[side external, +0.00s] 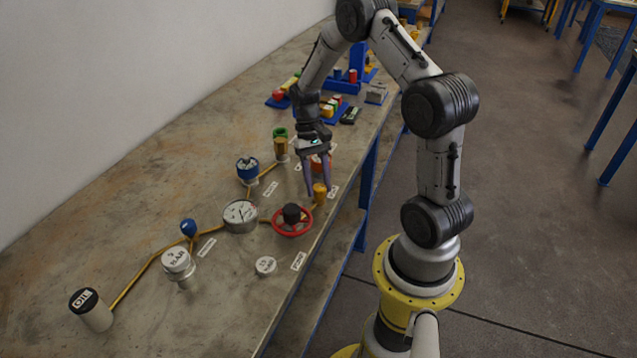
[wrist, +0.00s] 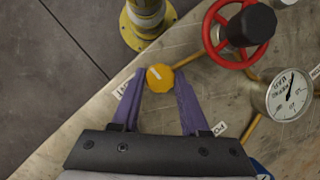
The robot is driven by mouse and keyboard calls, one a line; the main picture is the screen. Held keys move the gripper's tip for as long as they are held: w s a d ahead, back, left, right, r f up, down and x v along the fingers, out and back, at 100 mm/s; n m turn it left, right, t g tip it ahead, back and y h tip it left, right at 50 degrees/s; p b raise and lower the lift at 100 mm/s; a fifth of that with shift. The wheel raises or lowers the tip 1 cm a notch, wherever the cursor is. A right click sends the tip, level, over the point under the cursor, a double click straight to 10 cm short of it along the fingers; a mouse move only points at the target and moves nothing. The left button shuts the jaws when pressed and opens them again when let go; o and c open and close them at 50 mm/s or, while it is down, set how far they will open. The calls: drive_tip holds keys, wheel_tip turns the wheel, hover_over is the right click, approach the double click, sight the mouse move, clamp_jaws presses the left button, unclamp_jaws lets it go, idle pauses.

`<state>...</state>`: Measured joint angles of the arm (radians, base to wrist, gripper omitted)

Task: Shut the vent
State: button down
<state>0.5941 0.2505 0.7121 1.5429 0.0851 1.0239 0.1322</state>
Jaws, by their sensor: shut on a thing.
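A small yellow-orange knob (side external: 320,192) with a pale line across its top stands near the table's front edge, on the yellow pipe line. It also shows in the wrist view (wrist: 160,78). My gripper (side external: 318,187) points down over it. In the wrist view my purple fingers (wrist: 160,74) are on either side of the knob, shut on it.
A red handwheel (side external: 292,221) with a black hub stands close by, next to a round gauge (side external: 240,215). A blue-capped fitting (side external: 247,168) and a green-topped fitting (side external: 281,146) stand behind. A small blue valve (side external: 188,228) and a white-capped vessel (side external: 178,262) are farther left.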

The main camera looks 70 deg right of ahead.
idle(0.4)
drive_tip(key=shift+c, duration=2.1)
unclamp_jaws()
drive_tip(key=shift+r, duration=0.1)
drive_tip(key=v, duration=1.3)
drive_tip(key=shift+r, duration=0.3)
drive_tip(key=shift+w, duration=0.2)
